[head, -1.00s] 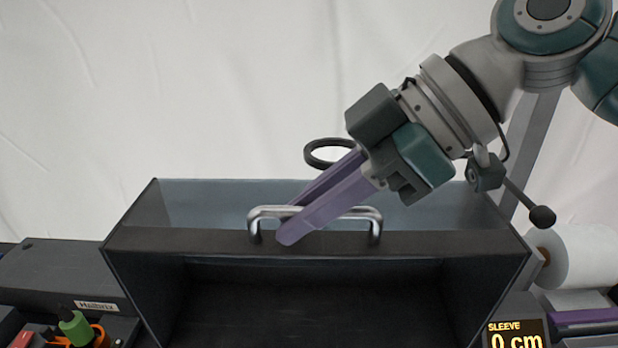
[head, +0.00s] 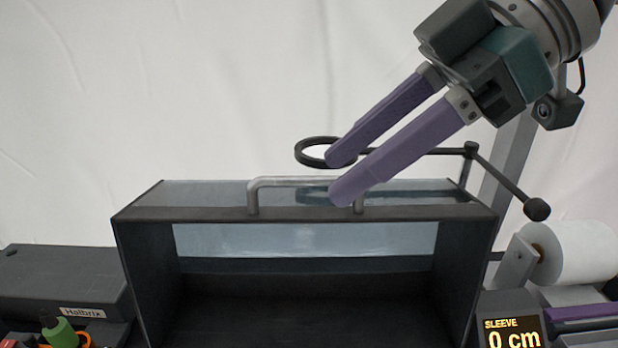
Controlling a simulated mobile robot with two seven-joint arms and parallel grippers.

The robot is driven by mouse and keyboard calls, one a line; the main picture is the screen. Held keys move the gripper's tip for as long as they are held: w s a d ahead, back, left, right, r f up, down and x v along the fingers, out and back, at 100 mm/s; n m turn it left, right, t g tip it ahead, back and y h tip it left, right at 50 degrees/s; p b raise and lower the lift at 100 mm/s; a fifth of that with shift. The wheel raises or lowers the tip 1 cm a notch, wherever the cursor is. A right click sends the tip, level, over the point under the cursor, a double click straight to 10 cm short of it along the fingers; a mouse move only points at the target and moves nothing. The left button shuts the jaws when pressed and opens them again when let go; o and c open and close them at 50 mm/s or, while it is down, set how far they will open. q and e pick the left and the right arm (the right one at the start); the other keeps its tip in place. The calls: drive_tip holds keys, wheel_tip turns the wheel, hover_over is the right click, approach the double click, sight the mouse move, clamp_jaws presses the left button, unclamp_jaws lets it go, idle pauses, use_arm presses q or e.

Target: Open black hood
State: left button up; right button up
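The black hood (head: 210,213) stands in the middle of the head view, a dark frame with clear bluish panes and a dark interior open toward me. Its silver bar handle (head: 290,182) sits on the front top edge. My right gripper (head: 338,180) comes in from the upper right with its two purple fingers spread apart. One fingertip overlaps the right end of the handle in the picture, and the other lies above and behind it. The fingers are not closed on the bar; whether they touch it I cannot tell. My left gripper is not in view.
A black ring on an arm (head: 325,152) stands behind the hood. A white roll (head: 578,252) and a display reading "SLEEVE 0 cm" (head: 513,335) are at right. A dark case (head: 65,280) and a green-handled item (head: 62,334) are at left.

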drive_tip(key=v, duration=0.3)
